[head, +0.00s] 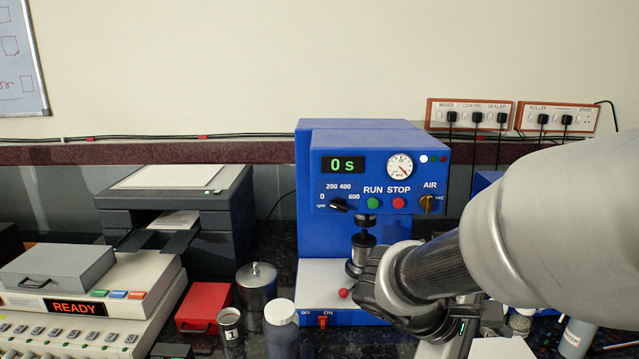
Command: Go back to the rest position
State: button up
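My arm reaches in from the right, and my gripper (374,288) is low in front of the blue mixing machine (310,205). The gripper is seen from behind, beside a metal cup or holder (362,250) under the machine's spindle. Its fingertips are hidden, so I cannot tell whether it is open or holds anything. A small red ball knob (343,293) shows just left of the gripper. The machine's display (343,165) reads 0 s.
Left of the machine stand a lidded metal jar (257,285), a white-lidded jar (281,313), a small cup (230,325) and a red box (204,307). A dark printer (175,215) and a READY console (75,308) are further left. A bottle (575,338) stands at lower right.

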jog(key=s+a+r+m+t+y, duration=0.2)
jog(key=s+a+r+m+y, duration=0.1)
jog(key=a+m+y, duration=0.25)
jog(key=s+a+r+m+t+y, duration=0.2)
jog(key=s+a+r+m+y, duration=0.15)
jog(key=a, duration=0.25)
notch_tip(320, 180, up, 15)
jog(key=p, duration=1.5)
jog(key=shift+w+a, duration=0.35)
jog(key=shift+f, duration=0.15)
